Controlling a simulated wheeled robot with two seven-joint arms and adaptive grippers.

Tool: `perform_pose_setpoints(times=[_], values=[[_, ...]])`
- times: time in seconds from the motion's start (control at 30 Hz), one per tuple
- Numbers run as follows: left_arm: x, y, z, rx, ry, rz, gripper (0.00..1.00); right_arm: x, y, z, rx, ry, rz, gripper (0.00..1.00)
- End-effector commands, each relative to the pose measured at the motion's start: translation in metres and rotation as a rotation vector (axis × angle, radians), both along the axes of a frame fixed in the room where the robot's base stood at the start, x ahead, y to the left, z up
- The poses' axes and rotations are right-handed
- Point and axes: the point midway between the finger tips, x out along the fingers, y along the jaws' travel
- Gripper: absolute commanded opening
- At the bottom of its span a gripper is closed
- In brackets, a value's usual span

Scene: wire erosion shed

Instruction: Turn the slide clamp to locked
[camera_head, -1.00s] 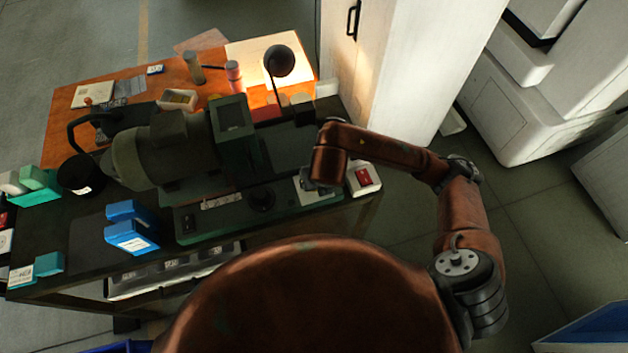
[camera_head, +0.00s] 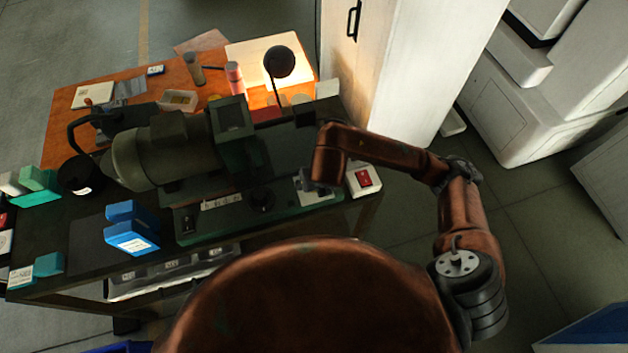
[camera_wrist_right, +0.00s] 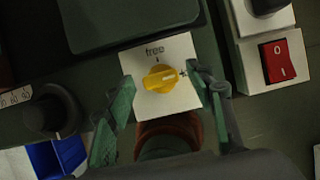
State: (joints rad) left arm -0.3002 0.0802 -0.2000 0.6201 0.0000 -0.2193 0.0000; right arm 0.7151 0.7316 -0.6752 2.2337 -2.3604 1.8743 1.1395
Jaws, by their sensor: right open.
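The slide clamp is a yellow knob (camera_wrist_right: 160,78) on a white plate (camera_wrist_right: 150,108) labelled "free" at its top. The knob's bar lies nearly level, its right end slightly raised. A dark mark shows at that end; any label farther right is hidden by a finger. My right gripper (camera_wrist_right: 159,77) is open, with one green finger left of the knob and the other at the plate's right edge. Whether either touches the knob cannot be told. In the head view the white plate (camera_head: 318,196) is partly covered by my right arm. My left gripper is not in view.
The plate is on a green machine (camera_head: 235,215) on a dark bench. A white box with a red switch (camera_head: 364,178) stands just right of the plate. A black knob (camera_wrist_right: 52,112) is to its left. Blue bins (camera_head: 132,230) stand farther left.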

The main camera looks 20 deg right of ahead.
Motion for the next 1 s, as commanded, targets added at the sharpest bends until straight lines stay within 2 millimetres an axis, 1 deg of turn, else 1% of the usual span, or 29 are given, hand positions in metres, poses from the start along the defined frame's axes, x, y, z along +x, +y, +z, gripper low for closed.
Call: perform_pose_setpoints(times=[0.07,0.17,0.27,0.43,0.7,0.8,1.0], values=[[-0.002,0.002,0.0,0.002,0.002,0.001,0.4,0.0,0.0,0.002,0.0,-0.001,0.0,0.49],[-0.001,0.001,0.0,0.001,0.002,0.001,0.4,-0.003,0.001,0.01,0.001,-0.002,0.003,0.49],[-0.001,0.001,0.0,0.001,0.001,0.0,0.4,-0.009,0.001,0.025,0.001,-0.004,0.003,0.49],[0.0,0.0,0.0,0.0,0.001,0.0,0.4,-0.024,0.0,0.061,0.001,-0.007,0.004,0.49],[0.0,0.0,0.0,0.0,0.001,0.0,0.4,-0.038,-0.001,0.097,-0.001,-0.005,0.003,0.49],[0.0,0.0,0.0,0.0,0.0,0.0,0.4,-0.042,0.0,0.105,0.0,-0.003,0.002,0.49],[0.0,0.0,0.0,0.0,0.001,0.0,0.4,-0.046,-0.001,0.111,0.0,0.0,0.0,0.49]])
